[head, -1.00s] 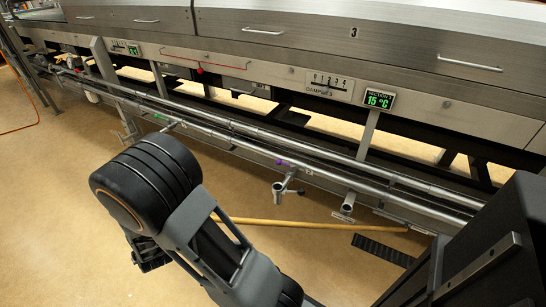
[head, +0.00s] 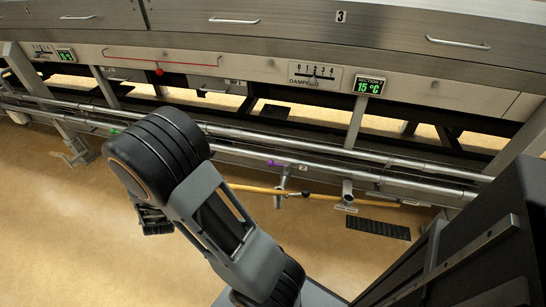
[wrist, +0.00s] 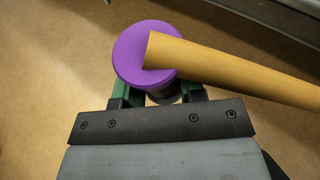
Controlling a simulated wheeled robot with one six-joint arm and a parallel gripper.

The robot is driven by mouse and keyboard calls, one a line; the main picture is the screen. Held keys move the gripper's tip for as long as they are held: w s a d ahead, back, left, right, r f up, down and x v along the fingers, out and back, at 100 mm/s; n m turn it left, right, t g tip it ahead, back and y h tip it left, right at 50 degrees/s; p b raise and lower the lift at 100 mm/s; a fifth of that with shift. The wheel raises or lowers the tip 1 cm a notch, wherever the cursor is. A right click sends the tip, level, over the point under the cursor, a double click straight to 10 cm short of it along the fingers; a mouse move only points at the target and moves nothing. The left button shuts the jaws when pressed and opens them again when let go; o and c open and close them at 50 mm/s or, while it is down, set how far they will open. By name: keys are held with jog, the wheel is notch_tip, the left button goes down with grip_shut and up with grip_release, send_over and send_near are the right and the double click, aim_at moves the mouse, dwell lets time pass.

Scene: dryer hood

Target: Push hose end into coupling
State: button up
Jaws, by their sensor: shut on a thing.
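In the wrist view my gripper (wrist: 157,92) has its green fingers shut on the hose end (wrist: 146,50), which carries a round purple disc. The tan hose (wrist: 235,72) runs from the disc to the right. In the head view my gripper is mostly hidden behind my arm; the tan hose (head: 325,197) runs from behind the arm to the right, low in front of the machine. A metal coupling stub (head: 280,186) hangs below the lower rail, near a purple mark (head: 277,163). The hose end is apart from this stub.
Two long metal pipes (head: 400,178) run along the machine front. A second stub (head: 347,190) is to the right, near a dark floor grate (head: 378,229). The dryer panel has a damper scale (head: 314,77) and a 15 °C display (head: 369,86). Open floor (head: 60,240) lies at left.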

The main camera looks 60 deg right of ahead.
jog(key=s+d+r+m+g+h+p, duration=0.1)
jog(key=s+d+m+g+h, duration=0.15)
jog(key=d, duration=0.35)
jog(key=s+d+r+m+g+h+p, duration=0.1)
jog(key=s+d+r+m+g+h, duration=0.1)
jog(key=s+d+m+g, duration=0.3)
jog(key=d+r+m+g+h, duration=0.1)
jog(key=d+m+g+h, duration=0.15)
jog(key=d, duration=0.55)
jog(key=s+d+m+g+y+p, duration=0.2)
jog(key=s+d+m+g+y, duration=0.15)
jog(key=s+m+g, duration=0.4)
jog(key=s+d+m+g+y+p, duration=0.1)
jog(key=s+d+m+g+y, duration=0.3)
jog(key=s, duration=0.7)
notch_tip(320, 180, down, 8)
jog(key=m+b, duration=0.1)
jog(key=b, duration=0.4)
jog(key=shift+r+m+g+b, duration=0.2)
jog(key=shift+m+g+b, duration=0.15)
jog(key=shift+g, duration=0.1)
jog(key=shift+a+p, duration=0.1)
jog(key=shift+p, duration=0.5)
jog(key=shift+f+b, duration=1.15)
jog(key=shift+f, duration=0.75)
jog(key=o, duration=1.2)
